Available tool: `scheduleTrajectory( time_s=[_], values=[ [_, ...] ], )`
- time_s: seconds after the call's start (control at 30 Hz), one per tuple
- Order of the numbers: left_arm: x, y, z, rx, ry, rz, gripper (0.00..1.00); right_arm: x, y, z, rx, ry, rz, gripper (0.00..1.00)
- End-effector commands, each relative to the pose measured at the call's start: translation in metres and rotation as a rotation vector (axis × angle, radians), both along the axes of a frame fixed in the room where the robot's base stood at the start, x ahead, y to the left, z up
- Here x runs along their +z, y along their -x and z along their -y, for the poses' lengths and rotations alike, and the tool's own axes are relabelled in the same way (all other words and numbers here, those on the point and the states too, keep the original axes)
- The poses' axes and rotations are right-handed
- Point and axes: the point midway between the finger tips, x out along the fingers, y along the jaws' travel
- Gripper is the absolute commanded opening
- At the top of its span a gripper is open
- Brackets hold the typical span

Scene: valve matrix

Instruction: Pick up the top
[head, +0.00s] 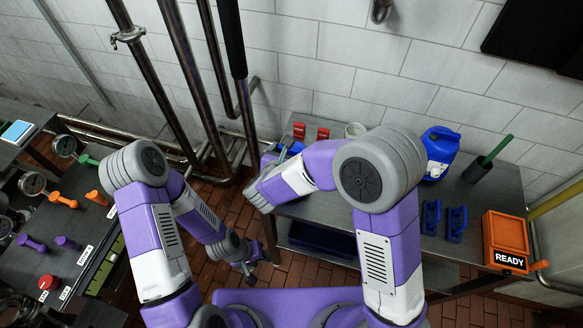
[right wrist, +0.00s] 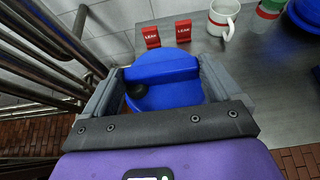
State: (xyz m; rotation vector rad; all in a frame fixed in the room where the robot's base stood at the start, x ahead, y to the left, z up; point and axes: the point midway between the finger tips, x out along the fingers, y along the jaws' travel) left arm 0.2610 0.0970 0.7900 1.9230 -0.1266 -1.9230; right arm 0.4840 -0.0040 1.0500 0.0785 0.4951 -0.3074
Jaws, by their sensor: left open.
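A blue rounded thing with a raised bar across it (right wrist: 165,92) lies between the fingers of my right gripper (right wrist: 160,85) in the right wrist view. The fingers are spread wide on either side, close to its edges; I cannot tell whether they press on it. A dark round knob shows at its left side. In the head view, part of the blue thing (head: 290,146) shows by my right gripper (head: 268,165) at the left end of the grey table. Which thing is the top is not clear. My left gripper (head: 249,272) is open and empty, low over the brick floor.
Two red LEAK tags (right wrist: 183,32) and a white mug (right wrist: 222,18) stand behind the blue thing. The grey table (head: 400,205) also bears a blue jug (head: 440,150), blue clips (head: 455,222) and an orange READY box (head: 503,240). Pipes (head: 190,70) stand at left.

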Motion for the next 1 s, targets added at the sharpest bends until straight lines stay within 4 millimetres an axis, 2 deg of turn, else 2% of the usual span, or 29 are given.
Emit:
scheduleTrajectory(
  time_s=[0.03,0.4,0.67,0.77,1.0],
  values=[
    [0.000,0.000,0.000,0.000,0.000,0.000,0.40,0.000,0.000,0.000,0.000,0.000,0.000,0.71],
    [0.000,0.000,0.000,0.000,0.000,0.000,0.40,0.001,0.000,0.000,0.000,0.000,0.002,0.16],
    [0.001,0.000,0.000,0.000,0.000,0.000,0.40,0.005,0.000,0.000,0.000,-0.001,0.004,0.16],
    [0.003,0.000,0.000,0.000,0.000,0.000,0.40,0.017,-0.001,0.000,-0.001,-0.004,0.006,0.16],
    [0.011,0.000,0.000,0.000,0.000,0.000,0.40,0.066,-0.001,0.000,-0.002,-0.005,0.008,0.16]
  ],
)
